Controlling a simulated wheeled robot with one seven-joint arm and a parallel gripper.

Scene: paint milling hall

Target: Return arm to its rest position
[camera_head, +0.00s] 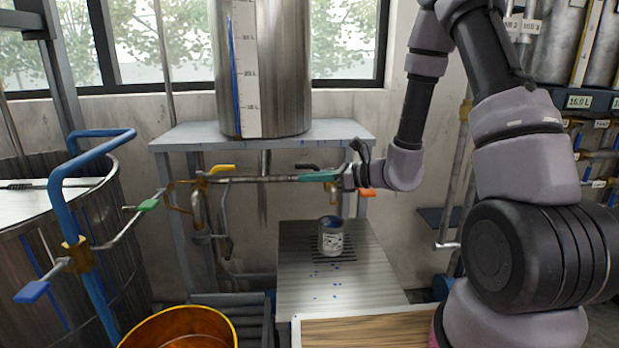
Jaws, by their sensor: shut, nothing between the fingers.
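My arm comes in from the right and bends down in front of the metal stand. My gripper (350,177) is at its end, small and pointing left, at the level of the pipe under the stand's top. Its fingers look shut, with nothing seen between them. A teal valve handle (318,175) lies just left of the fingertips; I cannot tell whether they touch. A small orange piece (367,192) shows just below the gripper. A can with blue paint (331,236) stands upright on the metal bench, below and apart from the gripper.
A steel tank with a level scale (285,70) stands on the stand (190,136). The metal bench (300,290) has blue drips. A large vat (110,220) and blue pipe (75,215) are left, an orange bucket (165,318) in front. Shelved tanks with taps are right.

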